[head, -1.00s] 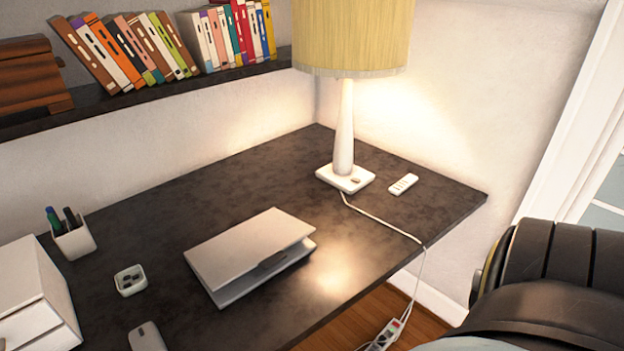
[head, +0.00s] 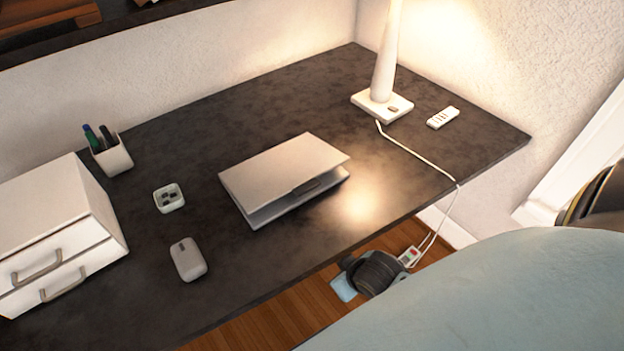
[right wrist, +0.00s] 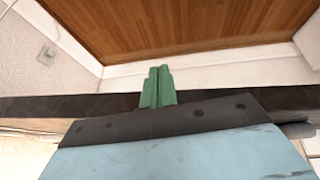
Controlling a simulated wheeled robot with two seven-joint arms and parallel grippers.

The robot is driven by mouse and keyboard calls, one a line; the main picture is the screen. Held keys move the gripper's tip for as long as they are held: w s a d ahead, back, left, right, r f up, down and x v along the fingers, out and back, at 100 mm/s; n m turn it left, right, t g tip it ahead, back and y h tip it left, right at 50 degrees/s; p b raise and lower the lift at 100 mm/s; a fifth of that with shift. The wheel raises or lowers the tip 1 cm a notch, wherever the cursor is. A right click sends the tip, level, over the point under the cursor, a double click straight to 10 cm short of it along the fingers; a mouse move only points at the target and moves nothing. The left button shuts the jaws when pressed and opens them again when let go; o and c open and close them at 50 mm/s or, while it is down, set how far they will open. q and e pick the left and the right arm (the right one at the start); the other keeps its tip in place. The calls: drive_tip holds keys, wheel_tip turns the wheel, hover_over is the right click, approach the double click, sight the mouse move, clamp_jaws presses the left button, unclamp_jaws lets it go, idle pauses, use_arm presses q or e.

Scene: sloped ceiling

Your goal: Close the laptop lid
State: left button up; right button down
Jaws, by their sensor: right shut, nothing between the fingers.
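The silver laptop (head: 285,180) sits on the dark desk in the head view. Its lid (head: 280,168) is tilted down at a small angle over the base (head: 292,205). A narrow gap shows between lid and base on the near right side. My right gripper (right wrist: 160,72) shows in the right wrist view with its green fingers together and empty, in front of a dark strip and a pale wall. The laptop is not seen in that view. My left gripper is in neither view.
A mouse (head: 187,259), a small white box (head: 168,198), a pen cup (head: 111,155) and a drawer unit (head: 60,235) stand left of the laptop. A lamp base (head: 382,105), its cord and a remote (head: 443,117) are at right. Desk around the laptop is clear.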

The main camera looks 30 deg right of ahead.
drive_tip(key=w+d+r+t, duration=0.1)
drive_tip(key=w+r+t, duration=0.1)
drive_tip(key=w+r, duration=0.35)
drive_tip(key=w+d+r+t+y, duration=0.1)
drive_tip(key=w+r+t, duration=0.15)
drive_tip(key=r, duration=0.65)
drive_tip(key=w+d+r+t, duration=0.1)
drive_tip(key=w+r+t, duration=0.2)
drive_tip(key=r, duration=0.4)
hover_over(311, 189)
drive_tip(key=w, duration=0.1)
drive_tip(key=shift+m, duration=0.4)
wheel_tip(311, 189, down, 5)
drive_tip(key=shift+r, duration=0.1)
drive_tip(key=shift+s+f+b, duration=0.25)
drive_tip(key=shift+f, duration=0.35)
drive_tip(key=shift+s+f+b, duration=0.2)
drive_tip(key=shift+s+f, duration=0.05)
drive_tip(key=shift+f, duration=0.35)
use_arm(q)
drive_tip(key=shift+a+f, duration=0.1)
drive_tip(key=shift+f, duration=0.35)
use_arm(e)
drive_tip(key=shift+s+f, duration=0.15)
drive_tip(key=shift+f, duration=0.4)
